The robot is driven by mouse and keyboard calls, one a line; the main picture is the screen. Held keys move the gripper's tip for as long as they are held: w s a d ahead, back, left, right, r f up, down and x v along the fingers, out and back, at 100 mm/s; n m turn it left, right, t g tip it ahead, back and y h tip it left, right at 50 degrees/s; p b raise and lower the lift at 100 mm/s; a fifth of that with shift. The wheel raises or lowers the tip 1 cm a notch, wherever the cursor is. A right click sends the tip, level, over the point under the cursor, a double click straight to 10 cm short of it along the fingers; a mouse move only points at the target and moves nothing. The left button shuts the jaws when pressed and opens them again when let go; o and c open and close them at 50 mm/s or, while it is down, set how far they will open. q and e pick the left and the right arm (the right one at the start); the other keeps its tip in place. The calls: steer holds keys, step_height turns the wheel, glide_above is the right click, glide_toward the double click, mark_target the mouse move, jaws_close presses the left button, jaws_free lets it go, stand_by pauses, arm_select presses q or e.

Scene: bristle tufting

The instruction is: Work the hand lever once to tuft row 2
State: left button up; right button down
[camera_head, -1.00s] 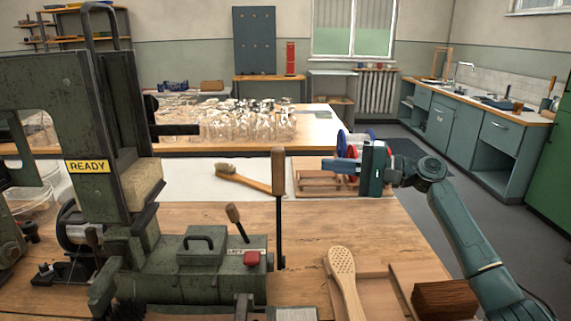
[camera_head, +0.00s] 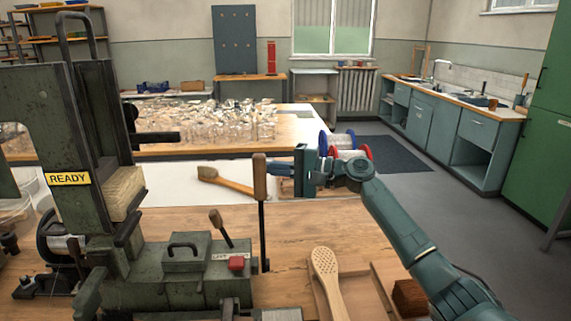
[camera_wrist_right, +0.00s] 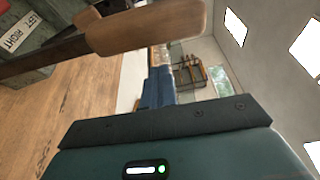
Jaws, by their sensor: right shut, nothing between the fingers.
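The green tufting machine (camera_head: 180,280) stands at the left with a yellow READY label (camera_head: 68,179). Its tall hand lever has a wooden grip (camera_head: 260,178) on a dark upright rod. A shorter lever (camera_head: 217,219) and a red button (camera_head: 236,263) sit beside it. My right gripper (camera_head: 274,167) is shut and empty. Its blue fingers point left, close to the tall grip; whether they touch it I cannot tell. In the right wrist view, the wooden grip (camera_wrist_right: 148,26) crosses near the top, close to the fingers (camera_wrist_right: 159,88). My left gripper is not in view.
A finished brush (camera_head: 226,181) lies behind the lever. A drilled paddle-shaped brush body (camera_head: 326,280) rests at the front, with a dark wood block (camera_head: 410,298) to its right. Red and blue spools (camera_head: 343,146) stand behind my right wrist.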

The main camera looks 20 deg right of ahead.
steer(key=s, duration=0.2)
steer(key=shift+s+a+r+p, duration=0.2)
steer(key=shift+s+a+p, duration=0.1)
steer(key=shift+s+a, duration=0.1)
steer(key=shift+f, duration=0.1)
